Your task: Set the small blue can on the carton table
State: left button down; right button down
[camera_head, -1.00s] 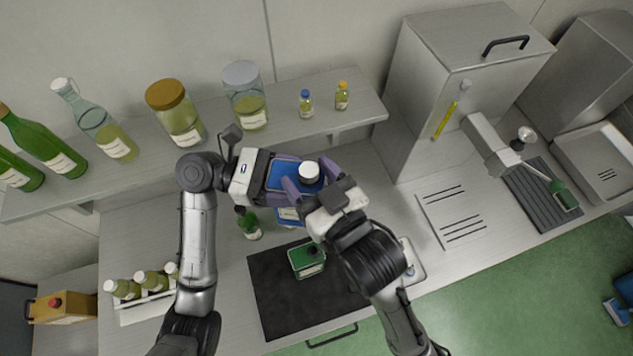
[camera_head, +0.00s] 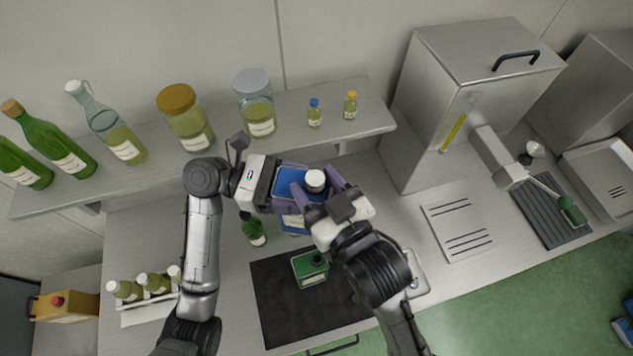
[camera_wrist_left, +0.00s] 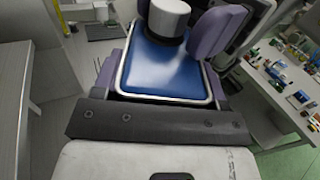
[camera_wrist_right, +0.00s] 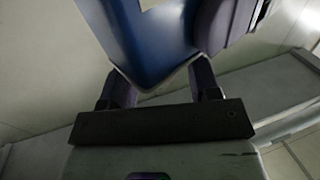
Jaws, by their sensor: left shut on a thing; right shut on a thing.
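The small blue can (camera_head: 291,182) has a white cap and is held upright above the workbench. It fills the middle of the left wrist view (camera_wrist_left: 165,72) and shows close up in the right wrist view (camera_wrist_right: 150,45). My left gripper (camera_head: 300,188) is shut on it from the left. My right gripper (camera_head: 322,192) is shut on it from the right and front. The fingers hide parts of its sides. I cannot make out for sure which surface is the carton table; a cluttered table (camera_wrist_left: 262,102) shows at the right of the left wrist view.
A green can (camera_head: 310,270) stands on a black mat (camera_head: 275,315) below the grippers. A dark green bottle (camera_head: 253,230) stands close to my left gripper. A wall shelf (camera_head: 225,150) with bottles and jars runs behind. A steel cabinet (camera_head: 430,130) stands to the right.

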pick_arm(q)
jog(key=shift+c, duration=0.4)
grip_release()
jog(key=shift+s+d+r, duration=0.1)
jog(key=shift+s+d, duration=0.05)
jog(key=shift+d, duration=0.05)
